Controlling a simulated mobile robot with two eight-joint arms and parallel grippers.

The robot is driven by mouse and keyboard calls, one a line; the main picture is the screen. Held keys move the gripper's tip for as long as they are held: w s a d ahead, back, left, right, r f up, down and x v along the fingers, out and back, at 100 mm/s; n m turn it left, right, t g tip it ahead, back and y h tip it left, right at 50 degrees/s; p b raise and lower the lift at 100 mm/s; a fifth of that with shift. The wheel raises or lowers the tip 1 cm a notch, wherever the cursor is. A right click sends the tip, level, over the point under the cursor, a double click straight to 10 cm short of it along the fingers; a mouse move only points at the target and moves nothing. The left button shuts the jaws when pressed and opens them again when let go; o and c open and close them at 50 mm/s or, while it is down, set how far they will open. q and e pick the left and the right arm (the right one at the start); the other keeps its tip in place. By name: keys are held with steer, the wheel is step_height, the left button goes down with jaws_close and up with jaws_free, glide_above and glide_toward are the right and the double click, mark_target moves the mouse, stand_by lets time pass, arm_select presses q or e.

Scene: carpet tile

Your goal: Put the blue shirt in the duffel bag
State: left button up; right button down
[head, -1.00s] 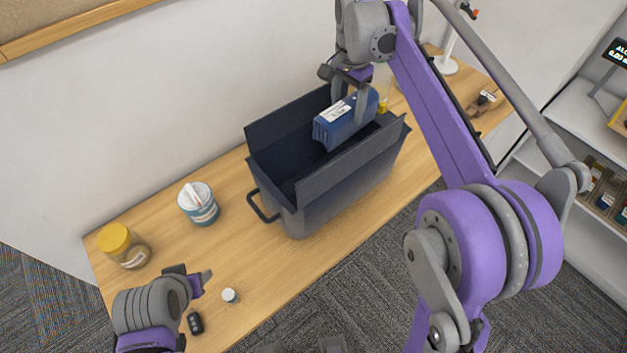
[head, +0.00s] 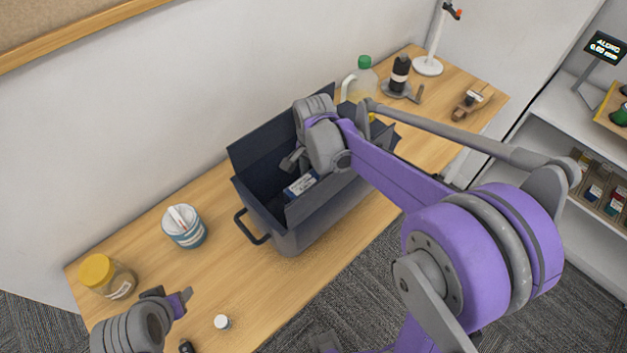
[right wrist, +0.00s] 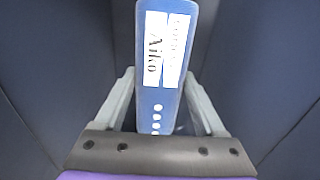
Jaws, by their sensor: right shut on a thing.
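The blue shirt (head: 301,186) is a folded block with a white label, down inside the open dark navy duffel bag (head: 330,210). Most of it is hidden in the head view by the bag wall and my right arm. In the right wrist view the shirt (right wrist: 157,95) stands between the two fingers of my right gripper (right wrist: 160,80), which is shut on it, with dark bag walls (right wrist: 55,70) around. My left gripper (head: 178,300) hangs empty over the near left of the table, apart from the bag; its finger gap is unclear.
On the wooden table (head: 250,290) stand a yellow-lidded jar (head: 107,278), a blue-and-white tub (head: 185,227) and a small white cap (head: 221,322). Behind the bag are a green-capped bottle (head: 362,75), a dark bottle (head: 399,72) and a white stand (head: 430,62). Shelves are at right.

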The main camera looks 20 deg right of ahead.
mark_target(314, 176)
steer(key=shift+f, duration=0.7)
steer(key=shift+f+b, duration=0.45)
steer(key=shift+f, duration=0.15)
jaws_free()
steer(key=shift+r, duration=0.2)
step_height(314, 176, up, 13)
steer(key=shift+f+p, duration=0.1)
steer(key=shift+p, duration=0.8)
